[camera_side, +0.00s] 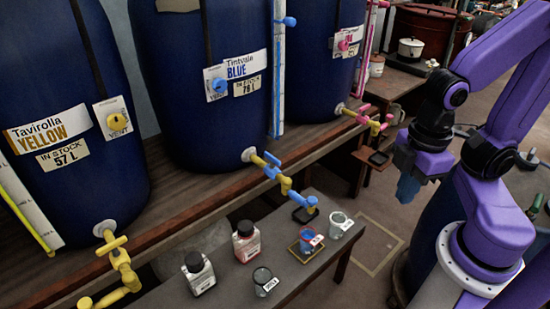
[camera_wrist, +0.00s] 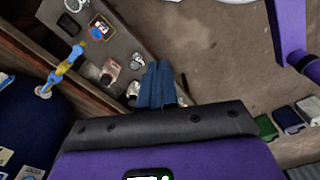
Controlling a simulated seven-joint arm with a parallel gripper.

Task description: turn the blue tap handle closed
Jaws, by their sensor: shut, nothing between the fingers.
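The blue tap handle (camera_side: 272,165) sits on a yellow tap at the foot of the middle vat, labelled BLUE (camera_side: 190,110). The tap's blue spout end (camera_side: 311,200) hangs over the bench edge. In the wrist view the tap (camera_wrist: 63,69) is at the left, its handle small and its angle hard to read. My gripper (camera_side: 406,192) is shut and empty, pointing down to the right of the tap and well apart from it. In the wrist view the blue fingers (camera_wrist: 158,73) lie together, to the right of the tap.
Yellow (camera_side: 115,258) and pink (camera_side: 370,120) taps flank the blue one. Open floor lies right of the bench.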

